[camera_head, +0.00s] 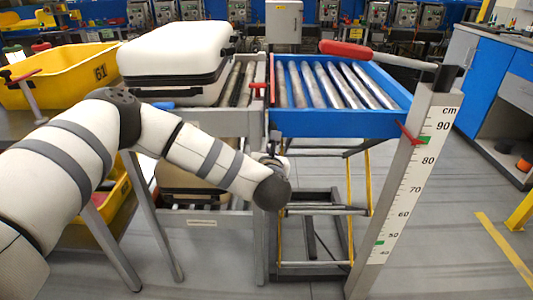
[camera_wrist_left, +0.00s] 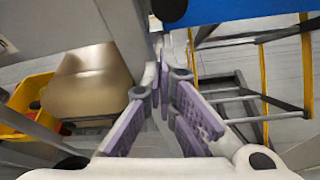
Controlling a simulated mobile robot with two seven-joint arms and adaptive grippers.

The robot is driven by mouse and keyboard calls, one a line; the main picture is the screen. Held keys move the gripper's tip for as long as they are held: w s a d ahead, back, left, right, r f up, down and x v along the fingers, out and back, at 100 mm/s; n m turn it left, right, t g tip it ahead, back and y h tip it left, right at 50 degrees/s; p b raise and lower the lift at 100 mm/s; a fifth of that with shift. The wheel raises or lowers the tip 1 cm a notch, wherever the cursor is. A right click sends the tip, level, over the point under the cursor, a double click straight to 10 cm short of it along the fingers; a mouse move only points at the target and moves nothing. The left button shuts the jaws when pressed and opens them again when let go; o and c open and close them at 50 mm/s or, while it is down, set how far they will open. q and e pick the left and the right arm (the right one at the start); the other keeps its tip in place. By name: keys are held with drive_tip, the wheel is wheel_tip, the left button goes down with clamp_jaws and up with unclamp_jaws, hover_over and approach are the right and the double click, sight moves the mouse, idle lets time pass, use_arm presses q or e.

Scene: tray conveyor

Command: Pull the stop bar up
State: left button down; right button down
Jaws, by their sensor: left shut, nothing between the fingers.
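A small red piece (camera_head: 258,87) sits at the end of the roller conveyor, beside the blue roller tray (camera_head: 340,124); I cannot tell for sure that it is the stop bar. My left arm reaches in from the left, and its gripper (camera_head: 274,160) is below the red piece, in front of the conveyor's end post, mostly hidden by the wrist. In the left wrist view the gripper (camera_wrist_left: 165,60) shows its purple-padded fingers shut and empty, pointing toward the gap beside the post. The blue tray's edge (camera_wrist_left: 186,12) shows at the top there. My right gripper is not in view.
A white case (camera_head: 175,55) lies on the conveyor. A yellow bin (camera_head: 70,75) stands at the left. A post with a cm scale (camera_head: 415,165) and a red-handled lever (camera_head: 345,48) stands right of the tray. Yellow and grey frame bars are below the tray.

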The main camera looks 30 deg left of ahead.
use_arm(q)
drive_tip(key=f+p+v, duration=0.1)
drive_tip(key=v, duration=0.9)
drive_tip(key=shift+s, duration=0.35)
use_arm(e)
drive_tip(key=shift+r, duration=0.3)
use_arm(q)
drive_tip(key=shift+a+f, duration=0.1)
drive_tip(key=shift+f, duration=0.1)
drive_tip(key=s+d+f+m+g+h+p, duration=0.3)
drive_tip(key=s+d+f+m+h, duration=0.6)
drive_tip(key=s+d+f+m, duration=0.9)
drive_tip(key=s+a+m+g, duration=0.5)
drive_tip(key=s+a+m, duration=0.1)
drive_tip(key=s+m, duration=0.5)
drive_tip(key=s+a+f+m+g, duration=0.1)
drive_tip(key=s+a+m+g, duration=0.5)
drive_tip(key=s+m, duration=0.5)
drive_tip(key=s, duration=0.3)
drive_tip(key=shift+s+a+y, duration=0.25)
drive_tip(key=shift+a+y, duration=0.15)
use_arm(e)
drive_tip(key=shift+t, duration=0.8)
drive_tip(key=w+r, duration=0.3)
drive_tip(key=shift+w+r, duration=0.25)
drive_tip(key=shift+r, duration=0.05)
use_arm(q)
drive_tip(key=shift+f, duration=0.15)
